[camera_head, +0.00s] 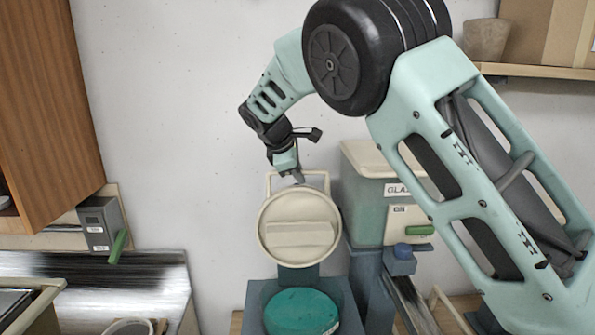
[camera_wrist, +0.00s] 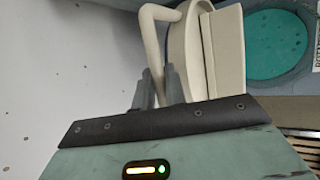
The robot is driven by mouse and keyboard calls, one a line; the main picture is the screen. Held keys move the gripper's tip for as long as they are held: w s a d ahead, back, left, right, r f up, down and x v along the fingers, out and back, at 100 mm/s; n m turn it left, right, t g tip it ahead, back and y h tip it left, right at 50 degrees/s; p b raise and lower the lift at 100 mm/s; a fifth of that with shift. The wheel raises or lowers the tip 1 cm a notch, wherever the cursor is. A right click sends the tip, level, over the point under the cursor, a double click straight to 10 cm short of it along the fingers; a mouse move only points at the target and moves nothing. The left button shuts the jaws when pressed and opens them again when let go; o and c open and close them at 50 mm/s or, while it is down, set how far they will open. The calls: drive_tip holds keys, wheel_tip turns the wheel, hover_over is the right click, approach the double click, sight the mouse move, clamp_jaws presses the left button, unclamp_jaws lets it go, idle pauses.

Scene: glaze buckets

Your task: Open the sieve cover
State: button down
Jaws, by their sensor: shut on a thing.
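The sieve cover (camera_head: 300,215) is a round cream lid with a looped handle at its top. In the head view it stands raised, nearly upright, behind a teal round surface (camera_head: 301,312) in a blue-grey housing. My gripper (camera_head: 298,179) is at the top of the cover, shut on its handle (camera_head: 270,183). In the wrist view the cream handle (camera_wrist: 152,50) runs down to my gripper's fingers (camera_wrist: 160,88), with the cover (camera_wrist: 218,50) beside it. The exact grip contact is partly hidden.
A cream-lidded glaze bucket (camera_head: 372,190) stands right of the cover. A grey box with a green lever (camera_head: 117,246) is on the left wall below a wooden cabinet (camera_head: 45,110). A shelf (camera_head: 540,71) with a pot is at upper right. The wall between is bare.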

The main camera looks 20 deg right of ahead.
drive_tip(key=shift+s+f, duration=0.1)
drive_tip(key=shift+f, duration=0.05)
drive_tip(key=c, duration=1.7)
unclamp_jaws()
drive_tip(key=shift+a, duration=0.1)
drive_tip(key=shift+a+r+b, duration=0.25)
drive_tip(key=shift+r+b, duration=0.1)
drive_tip(key=shift+b, duration=0.05)
drive_tip(key=b+v, duration=0.4)
drive_tip(key=v, duration=1.2)
drive_tip(key=shift+s+r+b, duration=0.25)
drive_tip(key=shift+r+b, duration=0.1)
